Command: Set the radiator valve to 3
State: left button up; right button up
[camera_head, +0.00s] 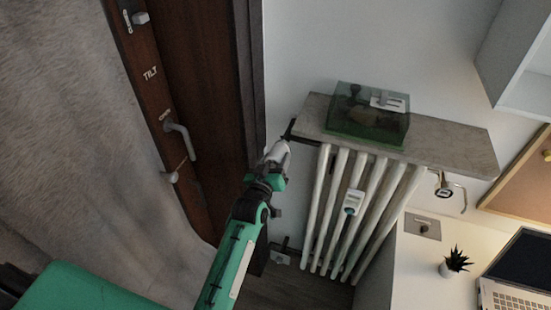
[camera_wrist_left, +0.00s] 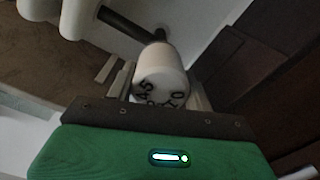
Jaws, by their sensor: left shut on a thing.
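The radiator valve is a white knob (camera_wrist_left: 160,75) with dark numbers around its end, on a dark pipe, in the left wrist view. The digits 4, 5 and 0 can be made out, but its pointer mark cannot. In the head view the white knob (camera_head: 278,150) is partly covered by my gripper, at the radiator's upper left. My left gripper (camera_head: 272,165) is shut on the knob, with a finger on either side of it; it also shows in the left wrist view (camera_wrist_left: 168,98). My right gripper is not in view.
The white radiator (camera_head: 338,205) stands below a stone shelf (camera_head: 450,140) holding a green transparent box (camera_head: 365,128). A brown door frame (camera_head: 205,70) is close on the left. A white desk (camera_head: 405,270) with a plant (camera_head: 455,262) and laptop (camera_head: 515,285) is at right.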

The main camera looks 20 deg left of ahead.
pick_arm(q)
jog(key=shift+n, duration=1.1)
jog(key=o, duration=1)
jog(key=shift+c, duration=0.2)
jog(key=s+b, duration=0.3)
jog(key=s, duration=1)
jog(key=shift+s+a, duration=0.2)
jog(key=shift+s, duration=0.2)
